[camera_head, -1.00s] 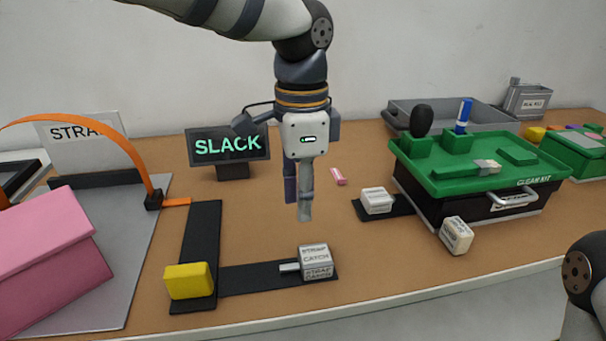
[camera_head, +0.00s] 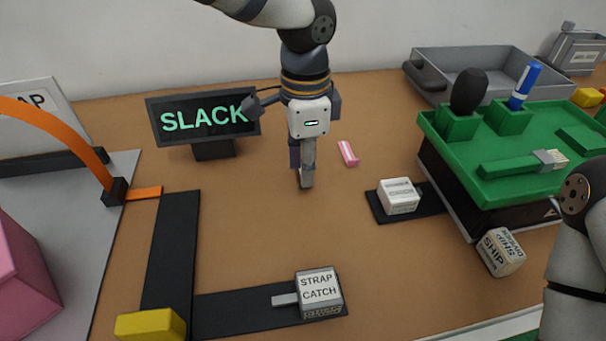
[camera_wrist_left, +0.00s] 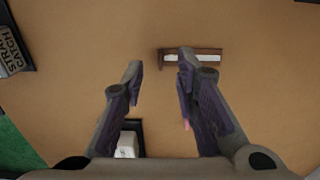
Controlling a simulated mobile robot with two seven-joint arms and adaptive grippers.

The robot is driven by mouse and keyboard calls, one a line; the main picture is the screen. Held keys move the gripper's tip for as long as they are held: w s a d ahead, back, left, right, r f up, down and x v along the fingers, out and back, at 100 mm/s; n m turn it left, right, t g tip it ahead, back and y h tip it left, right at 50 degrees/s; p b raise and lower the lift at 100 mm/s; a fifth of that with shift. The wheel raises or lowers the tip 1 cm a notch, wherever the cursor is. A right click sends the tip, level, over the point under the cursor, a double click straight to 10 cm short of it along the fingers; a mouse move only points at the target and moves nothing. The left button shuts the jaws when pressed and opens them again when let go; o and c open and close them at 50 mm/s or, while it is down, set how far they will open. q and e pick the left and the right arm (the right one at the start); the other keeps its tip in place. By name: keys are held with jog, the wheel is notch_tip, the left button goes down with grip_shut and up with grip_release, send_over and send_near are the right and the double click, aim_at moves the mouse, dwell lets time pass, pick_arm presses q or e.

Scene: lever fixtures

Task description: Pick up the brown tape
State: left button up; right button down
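A narrow brown item with a white strip, which looks like the brown tape (camera_wrist_left: 207,52), lies on the table in the left wrist view. It is ahead of the right-hand fingertip there. In the head view I cannot make it out; my left gripper seems to cover it. My left gripper (camera_head: 306,182) points down over the table between the SLACK sign and the pink piece. In the left wrist view its fingers (camera_wrist_left: 159,66) are apart with nothing between them. My right gripper is out of view; only part of that arm shows at the right edge.
The SLACK sign (camera_head: 203,118) stands left of the gripper. A pink piece (camera_head: 347,153) lies close on its right. A white block (camera_head: 399,195), the green kit (camera_head: 520,180) and the strap catch block (camera_head: 318,292) stand nearby. The table's middle is clear.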

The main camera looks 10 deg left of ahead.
pick_arm(q)
notch_tip(320, 180, down, 3)
jog(key=shift+f, duration=0.1)
grip_shut()
